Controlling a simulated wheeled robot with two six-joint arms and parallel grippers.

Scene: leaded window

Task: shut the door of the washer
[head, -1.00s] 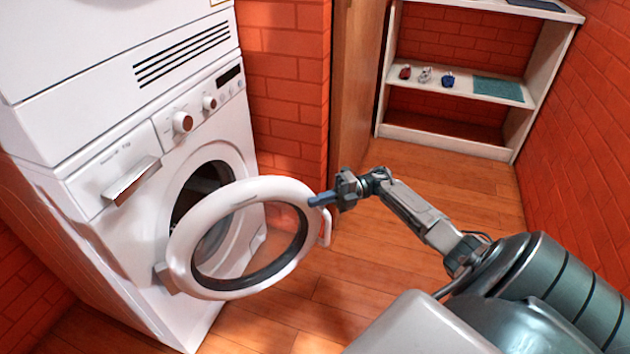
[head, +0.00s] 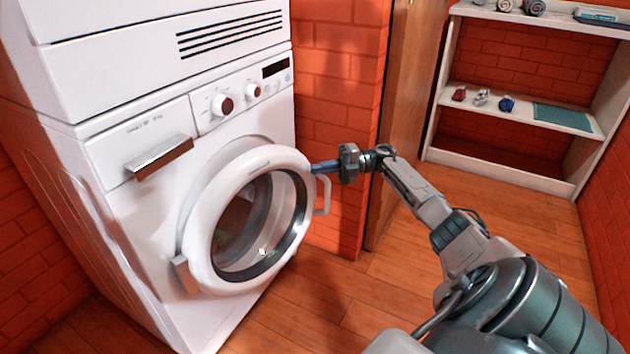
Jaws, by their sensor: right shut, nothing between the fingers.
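The white washer (head: 150,255) stands at the left with another white machine on top of it. Its round door (head: 200,235) has a white ring, a dark-rimmed glass and a handle (head: 324,196) on its right side. The door is hinged at the left and stands close to the washer's front, seemingly still a little ajar. My right gripper (head: 318,168) is shut and empty, with its blue fingertips at the door's upper right rim, just above the handle. They look in contact with the rim. My left gripper is not in view.
A brick pillar (head: 335,90) rises right behind the washer, beside a wooden panel (head: 405,110). A white shelf (head: 500,173) with small items stands at the back right. The wooden floor (head: 400,270) in front of the washer is clear.

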